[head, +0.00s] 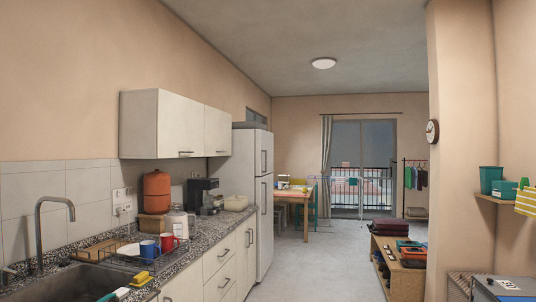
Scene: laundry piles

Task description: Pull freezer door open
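The white fridge-freezer (251,190) stands at the far end of the counter, beyond the wall cabinets. Its upper door (263,152) is shorter and its lower door (264,226) is taller. Both look shut, each with a dark upright handle; the upper handle (264,161) and the lower handle (263,198) show on the side facing the aisle. I cannot tell from here which door is the freezer. Neither of my grippers is in view, and the fridge stands well away from me.
The counter (204,230) with sink (80,283), dish rack and kettle runs along the left. The floor aisle (306,265) is clear toward the fridge. A low wooden shelf (402,275) stands on the right, and a table (297,190) lies beyond the fridge.

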